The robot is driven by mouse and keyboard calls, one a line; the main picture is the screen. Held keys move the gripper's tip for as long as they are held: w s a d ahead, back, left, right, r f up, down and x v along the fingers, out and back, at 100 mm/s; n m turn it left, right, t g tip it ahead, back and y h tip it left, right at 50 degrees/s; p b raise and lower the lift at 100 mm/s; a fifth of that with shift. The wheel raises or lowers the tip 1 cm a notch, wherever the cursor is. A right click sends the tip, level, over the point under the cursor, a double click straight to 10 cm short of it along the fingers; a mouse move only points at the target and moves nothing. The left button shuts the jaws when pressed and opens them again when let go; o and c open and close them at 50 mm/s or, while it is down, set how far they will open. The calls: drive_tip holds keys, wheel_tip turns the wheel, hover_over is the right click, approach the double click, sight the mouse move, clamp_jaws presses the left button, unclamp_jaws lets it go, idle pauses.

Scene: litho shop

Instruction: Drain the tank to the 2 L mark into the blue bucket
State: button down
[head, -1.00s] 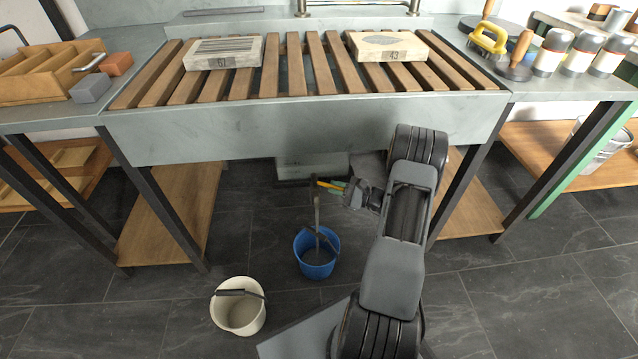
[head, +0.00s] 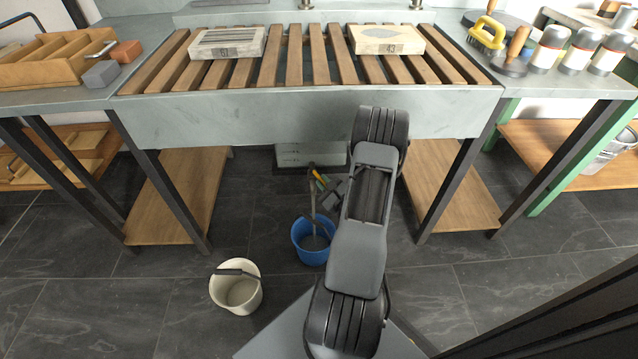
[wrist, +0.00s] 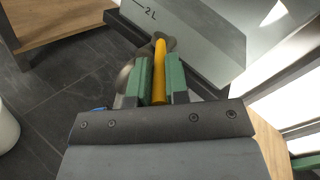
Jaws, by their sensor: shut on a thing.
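The tank (head: 305,155) stands under the sink, its pale front partly hidden by the sink edge. In the wrist view its front (wrist: 215,55) shows a "2 L" mark; I cannot make out the liquid level. A yellow valve handle (wrist: 159,62) lies between the green fingers of my gripper (wrist: 160,78), which is shut on it. In the head view my gripper (head: 326,186) is at the valve, above and right of the blue bucket (head: 312,255). A greyish vertical strip runs from the valve into the bucket; I cannot tell whether it is liquid or a pipe.
A cream bucket (head: 236,290) stands on the floor left of the blue one. Low wooden shelves (head: 180,195) and dark table legs flank the tank. The slatted sink (head: 300,120) overhangs it.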

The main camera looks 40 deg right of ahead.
idle(0.3)
drive_tip(key=c, duration=1.1)
unclamp_jaws()
drive_tip(key=s+p, duration=0.1)
drive_tip(key=s, duration=0.3)
drive_tip(key=s+a, duration=0.1)
drive_tip(key=s, duration=0.4)
drive_tip(key=s+a+p, duration=0.1)
drive_tip(key=s, duration=0.3)
drive_tip(key=shift+s+p, duration=0.35)
